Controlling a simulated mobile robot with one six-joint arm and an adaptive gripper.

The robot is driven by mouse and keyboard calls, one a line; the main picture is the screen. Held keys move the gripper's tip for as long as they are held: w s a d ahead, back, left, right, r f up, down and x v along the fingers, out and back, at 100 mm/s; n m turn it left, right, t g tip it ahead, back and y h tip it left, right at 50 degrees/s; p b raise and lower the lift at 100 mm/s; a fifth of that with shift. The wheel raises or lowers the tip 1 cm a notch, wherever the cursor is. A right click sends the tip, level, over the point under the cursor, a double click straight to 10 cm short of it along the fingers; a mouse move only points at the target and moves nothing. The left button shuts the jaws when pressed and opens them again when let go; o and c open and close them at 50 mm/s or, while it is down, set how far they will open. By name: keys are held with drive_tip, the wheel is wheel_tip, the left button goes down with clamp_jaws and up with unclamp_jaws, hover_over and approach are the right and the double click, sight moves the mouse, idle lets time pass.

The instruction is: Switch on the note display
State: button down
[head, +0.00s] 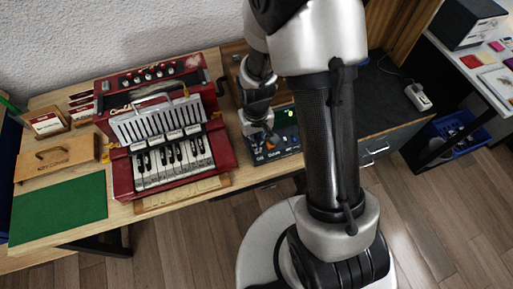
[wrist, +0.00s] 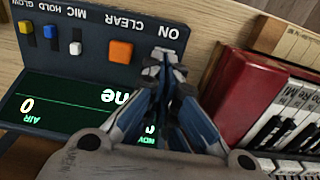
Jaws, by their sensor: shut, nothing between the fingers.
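In the head view my gripper (head: 272,136) is over the display's front panel.
An orange CLEAR button (wrist: 121,51) and white, blue and yellow controls sit along the same panel. A green mat (head: 58,211) and a wooden box (head: 55,158) lie at the left of the table.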

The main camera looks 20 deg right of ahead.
drive_tip(key=shift+r+p, duration=2.4)
drive_tip(key=shift+r, duration=0.9)
drive_tip(key=s+r+t, duration=0.1)
drive_tip(key=s+r, duration=0.1)
drive_tip(key=r, duration=0.7)
drive_tip(key=s+r+t, duration=0.1)
drive_tip(key=s+r, duration=0.1)
drive_tip(key=r, duration=0.7)
drive_tip(key=s+r+t, duration=0.2)
drive_tip(key=s+r, duration=0.7)
drive_tip(key=s, duration=0.2)
drive_tip(key=shift+r+t, duration=0.15)
drive_tip(key=shift+t, duration=0.15)
drive_tip(key=shift+w, duration=0.1)
